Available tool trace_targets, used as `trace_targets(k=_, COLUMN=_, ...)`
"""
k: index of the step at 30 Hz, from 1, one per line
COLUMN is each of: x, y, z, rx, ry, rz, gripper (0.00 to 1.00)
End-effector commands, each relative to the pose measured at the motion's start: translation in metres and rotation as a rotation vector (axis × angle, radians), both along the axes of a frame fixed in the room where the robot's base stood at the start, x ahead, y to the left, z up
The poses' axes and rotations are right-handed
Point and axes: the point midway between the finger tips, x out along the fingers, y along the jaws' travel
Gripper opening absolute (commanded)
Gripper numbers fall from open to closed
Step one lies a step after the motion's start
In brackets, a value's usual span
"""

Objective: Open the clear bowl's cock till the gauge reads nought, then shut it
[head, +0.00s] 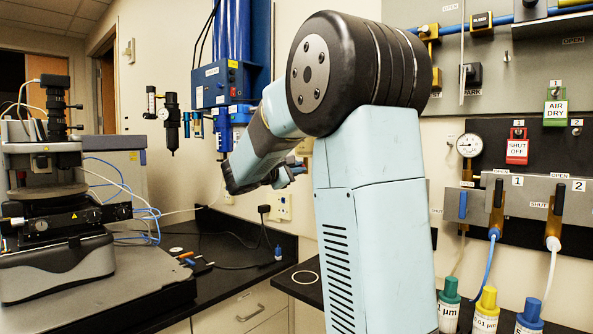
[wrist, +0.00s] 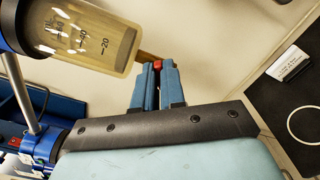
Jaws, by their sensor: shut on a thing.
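The clear bowl (wrist: 85,35) fills the upper left of the wrist view, tinted yellowish, with dark scale marks and numbers such as 20 and 40. My gripper (wrist: 157,68) is just beyond its end, its two blue fingers shut on a small red-tipped piece (wrist: 157,64), seemingly the cock's handle. A brass-coloured bit (wrist: 145,57) shows beside it. The fingers hide most of the cock, so I cannot tell its setting. In the head view my gripper (head: 288,174) is partly behind my arm, and I cannot make out the bowl. A round white gauge (head: 469,145) is on the wall at right; its reading is too small to tell.
A blue cylinder unit (head: 240,60) stands behind my arm. The profiler (head: 45,210) is on the left bench. At right are a red SHUT OFF tag (head: 517,147), a green AIR DRY tag (head: 555,106), lever taps with tubes, and capped bottles. A ring (head: 305,277) lies on the black worktop.

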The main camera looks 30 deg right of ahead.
Motion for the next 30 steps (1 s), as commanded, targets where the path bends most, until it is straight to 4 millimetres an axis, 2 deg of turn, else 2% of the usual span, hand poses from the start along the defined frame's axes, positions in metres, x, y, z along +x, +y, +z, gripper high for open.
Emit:
trace_targets(k=8, x=-0.0001, y=-0.0007, z=-0.0016, rx=-0.053, ry=0.157, rz=-0.002, gripper=0.00)
trace_targets(k=21, x=0.0014, y=0.0003, z=-0.0007, rx=-0.186, ry=0.536, rz=-0.001, gripper=0.00)
trace_targets(k=30, x=0.0025, y=0.0006, z=-0.0004, rx=-0.257, ry=0.733, rz=-0.001, gripper=0.00)
